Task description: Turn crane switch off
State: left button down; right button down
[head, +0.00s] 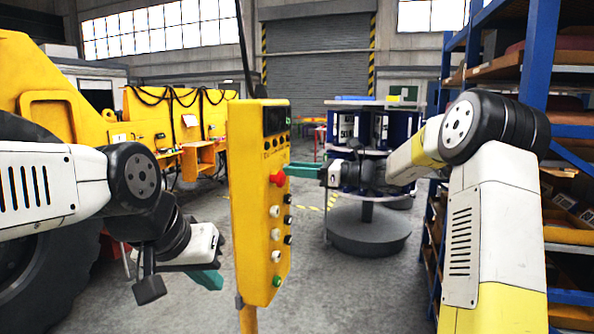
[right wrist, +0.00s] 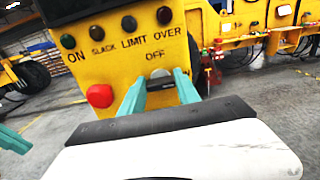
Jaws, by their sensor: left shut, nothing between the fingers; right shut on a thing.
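In the right wrist view the box face (right wrist: 120,60) reads ON, OFF and SLACK LIMIT OVER, with the red button (right wrist: 100,95) at left. My right gripper (head: 302,171) reaches the box from the right. Its teal fingers (right wrist: 160,84) are shut on the small dark crane switch (right wrist: 160,85) below OFF, mostly hidden between them. My left gripper (head: 207,279) is shut and empty, low and left of the box.
A blue-framed shelf rack (head: 538,60) stands close on the right. A round grey stand (head: 368,235) with blue drums is behind the box. Yellow machinery (head: 150,125) and a large black tyre (head: 45,255) are at left.

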jog(key=shift+n, duration=0.3)
jog(key=shift+s+f+n, duration=0.1)
jog(key=shift+f+n, duration=0.05)
jog(key=shift+n, duration=4.1)
jog(key=shift+s+f+n, duration=0.1)
jog(key=shift+n, duration=4.15)
jog(key=c, duration=0.9)
grip_release()
